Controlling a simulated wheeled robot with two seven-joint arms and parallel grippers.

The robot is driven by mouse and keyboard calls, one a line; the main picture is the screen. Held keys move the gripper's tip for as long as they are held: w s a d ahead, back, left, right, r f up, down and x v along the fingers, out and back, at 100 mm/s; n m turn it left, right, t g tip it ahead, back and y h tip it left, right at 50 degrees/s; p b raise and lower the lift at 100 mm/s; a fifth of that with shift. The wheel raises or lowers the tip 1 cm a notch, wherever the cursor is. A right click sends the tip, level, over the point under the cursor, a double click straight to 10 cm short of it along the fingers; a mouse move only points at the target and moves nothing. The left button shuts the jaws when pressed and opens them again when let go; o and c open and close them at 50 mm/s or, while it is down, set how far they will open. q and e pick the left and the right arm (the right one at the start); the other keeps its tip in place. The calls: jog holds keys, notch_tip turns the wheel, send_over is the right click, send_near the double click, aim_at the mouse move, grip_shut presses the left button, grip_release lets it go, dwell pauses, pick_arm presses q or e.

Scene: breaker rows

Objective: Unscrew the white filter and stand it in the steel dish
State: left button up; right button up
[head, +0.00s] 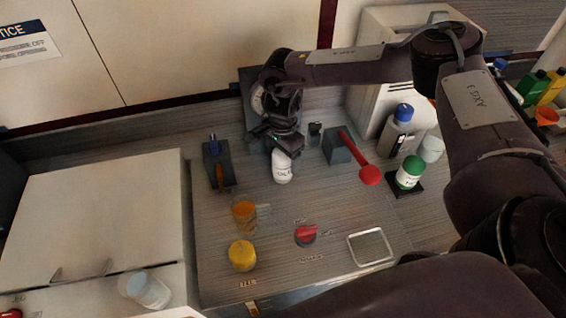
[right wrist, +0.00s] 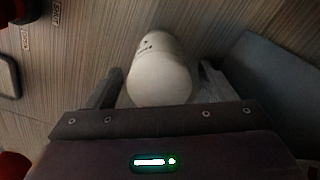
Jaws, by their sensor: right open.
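The white filter (head: 282,168) hangs below my right gripper (head: 279,146) in the head view, in front of a grey upright block. Its upper end is hidden by the gripper. In the right wrist view the filter (right wrist: 161,68) is between the two open fingers, one on each side; I cannot tell whether they touch it. The steel dish (head: 351,248) is a shallow square tray at the front right of the worktop, with nothing seen in it. My left gripper is in neither view.
A grey block with a red lever (head: 369,175) stands right of the filter. A red knob (head: 305,236), yellow-lidded jar (head: 241,255) and orange jar (head: 243,214) stand in front. A green-lidded jar (head: 409,171) is farther right.

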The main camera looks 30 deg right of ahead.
jog(key=c, duration=0.9)
jog(key=n+b, duration=0.1)
jog(key=n, duration=0.1)
jog(key=shift+n, duration=0.4)
jog(key=shift+c, duration=0.2)
jog(key=n+b, duration=0.2)
jog(key=b, duration=0.3)
jog(key=shift+f+n, duration=0.15)
jog(key=shift+n, duration=0.25)
jog(key=shift+a+r, duration=0.15)
jog(key=shift+r, duration=0.15)
jog(key=shift+s+n+p, duration=0.1)
jog(key=shift+n+p, duration=0.2)
jog(key=shift+n, duration=0.2)
jog(key=shift+f, duration=0.1)
jog(key=o, duration=0.8)
jog(key=shift+o, duration=0.2)
